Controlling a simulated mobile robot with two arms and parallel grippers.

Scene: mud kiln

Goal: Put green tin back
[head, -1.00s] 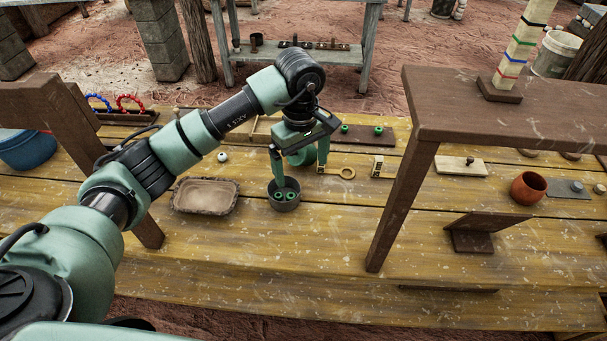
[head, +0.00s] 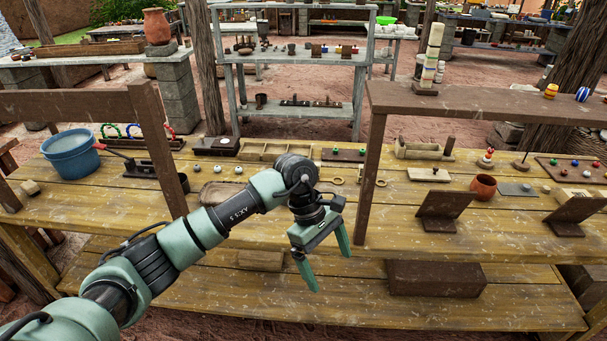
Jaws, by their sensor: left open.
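My left gripper (head: 325,264) is open and empty, its two green fingers pointing down and apart in front of the upper tabletop's near edge, over the lower shelf. I cannot make out a green tin in the head view now. The dark round tin with green pieces in it, seen a second ago beside the tan tray (head: 208,192), is not visible; my left arm covers that part of the table. My right gripper is not in view.
The wooden table (head: 130,198) carries a blue bucket (head: 70,154), a terracotta cup (head: 483,187) and a brown board with green pieces (head: 350,155). A dark raised shelf (head: 470,104) stands right of my gripper. A dark box (head: 437,279) sits on the lower shelf.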

